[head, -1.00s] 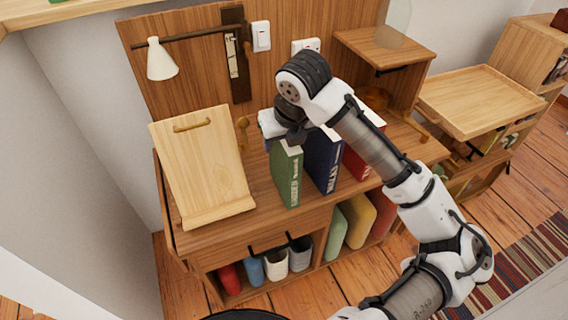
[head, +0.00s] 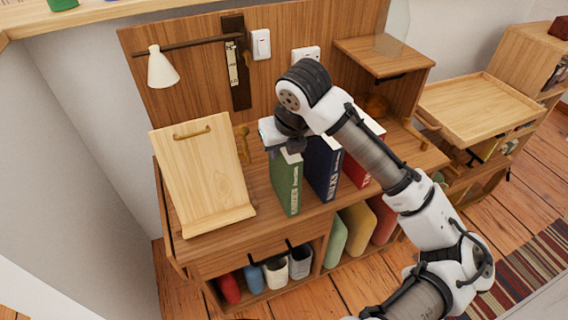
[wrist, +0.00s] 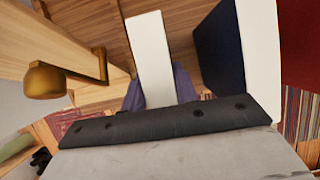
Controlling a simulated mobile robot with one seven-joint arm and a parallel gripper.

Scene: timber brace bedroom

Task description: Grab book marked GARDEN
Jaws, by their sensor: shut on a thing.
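A green book (head: 285,186) stands upright on the desk at the left end of a short row. White lettering runs down its spine, too small to read for certain. My gripper (head: 284,149) is at its top rear edge and is shut on it. The book still stands at desk level beside the others. In the wrist view, a white page block (wrist: 150,58) lies straight ahead of my gripper, with its green cover not showing. A dark blue book (head: 322,168) stands just right, also in the wrist view (wrist: 220,50). A red book (head: 357,170) is partly behind my arm.
A lamp (head: 161,68) hangs above. Cups (head: 275,272) and coloured books (head: 357,226) fill the shelf below. A wooden tray (head: 480,100) is at the right.

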